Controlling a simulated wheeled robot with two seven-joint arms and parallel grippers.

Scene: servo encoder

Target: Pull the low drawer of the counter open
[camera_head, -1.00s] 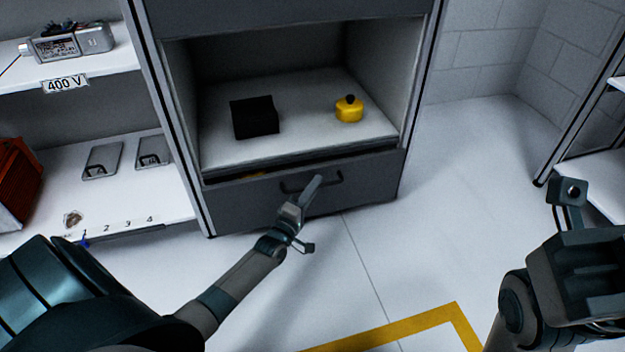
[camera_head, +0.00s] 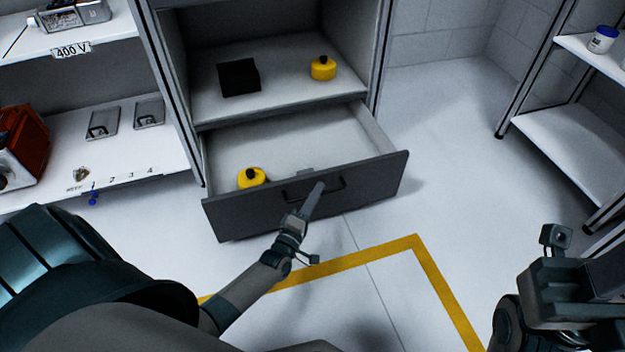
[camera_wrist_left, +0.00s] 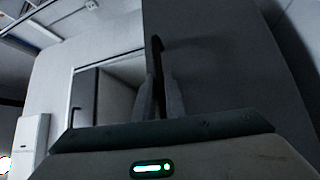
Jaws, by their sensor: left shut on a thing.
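The low drawer (camera_head: 240,217) of the grey counter stands well open, and its light inside shows. A yellow round object with a black knob (camera_head: 251,178) sits in its front left part. My left gripper (camera_head: 316,190) is shut on the dark bar handle (camera_head: 335,186) at the middle of the drawer front. In the left wrist view the handle (camera_wrist_left: 156,45) stands upright between the two fingers. My right gripper (camera_head: 556,240) is at the lower right, away from the counter; only part of it shows and its fingers cannot be made out.
On the open shelf above the drawer are a black box (camera_head: 239,77) and a yellow object (camera_head: 323,68). White shelves stand left (camera_head: 60,140) and right (camera_head: 570,150). Yellow tape (camera_head: 400,244) marks the clear floor in front.

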